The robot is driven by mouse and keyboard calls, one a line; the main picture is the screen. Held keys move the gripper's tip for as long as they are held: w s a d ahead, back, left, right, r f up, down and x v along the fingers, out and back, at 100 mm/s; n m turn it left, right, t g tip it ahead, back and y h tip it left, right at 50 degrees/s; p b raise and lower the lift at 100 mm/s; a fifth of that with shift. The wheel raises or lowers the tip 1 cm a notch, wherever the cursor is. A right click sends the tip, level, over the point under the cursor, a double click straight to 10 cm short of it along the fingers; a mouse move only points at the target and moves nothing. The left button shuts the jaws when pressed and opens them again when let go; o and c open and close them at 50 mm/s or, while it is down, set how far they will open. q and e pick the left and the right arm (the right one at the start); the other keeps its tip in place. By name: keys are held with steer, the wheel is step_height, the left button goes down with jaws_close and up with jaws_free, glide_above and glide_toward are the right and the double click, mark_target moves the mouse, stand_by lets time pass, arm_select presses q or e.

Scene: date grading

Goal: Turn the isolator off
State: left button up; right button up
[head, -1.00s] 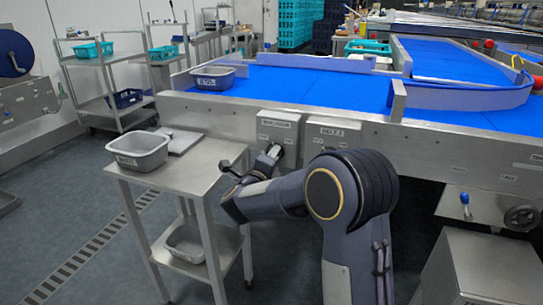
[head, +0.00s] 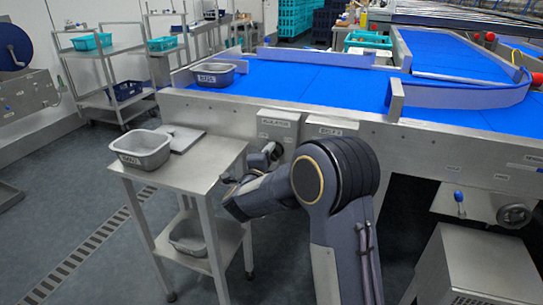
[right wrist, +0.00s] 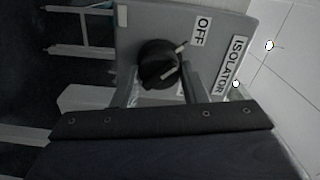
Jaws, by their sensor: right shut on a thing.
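The isolator is a grey box on the side of the conveyor frame, with its label plate (head: 275,123) on top in the head view. The right wrist view shows its black rotary knob (right wrist: 158,65), an OFF label (right wrist: 202,31) and an ISOLATOR label (right wrist: 231,66). A pale mark on the knob's edge lies on the side towards OFF. My right gripper (head: 266,155) is at the front of the box, shut on the knob. My left gripper is out of view.
A second labelled box (head: 334,127) sits just right of the isolator. A steel table (head: 205,165) with a grey tub (head: 143,160) stands close left of my right arm. The blue conveyor belt (head: 310,84) runs above. A blue-knobbed lever (head: 459,197) is at the right.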

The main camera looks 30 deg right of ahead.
steer(key=shift+f, duration=0.1)
steer(key=o, duration=1)
steer(key=shift+a, duration=0.1)
steer(key=p+v, duration=0.1)
steer(key=v, duration=0.6)
steer(key=shift+s+a, duration=0.2)
steer(key=shift+s, duration=0.1)
